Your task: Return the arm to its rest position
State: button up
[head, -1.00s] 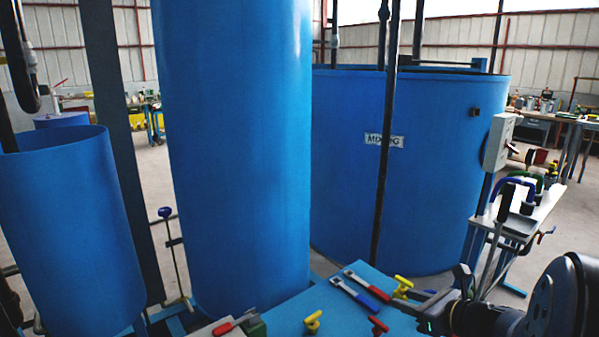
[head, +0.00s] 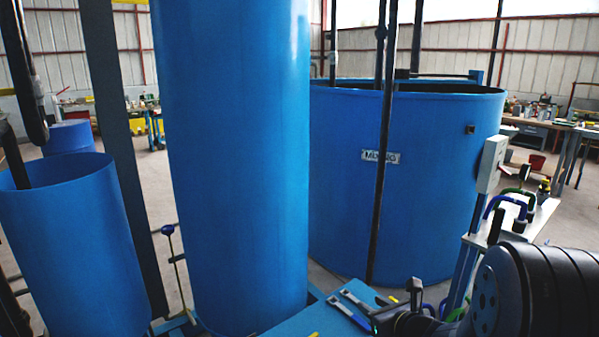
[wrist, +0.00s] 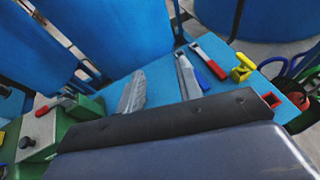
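My gripper (head: 402,312) is at the bottom right of the head view, at the end of my dark arm, close to the tools on the blue bench. Its fingertips are not clear there, so I cannot tell whether it is open or shut. I see nothing held.
On the blue bench (wrist: 160,73) lie a blue-handled tool (wrist: 188,72), a red-handled tool (wrist: 208,62) and a yellow valve handle (wrist: 242,68). A tall blue cylinder (head: 235,160) and a wide mixing tank (head: 445,190) stand behind. Green equipment (wrist: 90,105) is at left.

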jog(key=shift+s+a+r+p, duration=0.1)
jog(key=shift+a+r+p, duration=0.1)
jog(key=shift+a+p, duration=0.3)
jog(key=shift+a+f, duration=0.1)
jog(key=shift+f, duration=0.05)
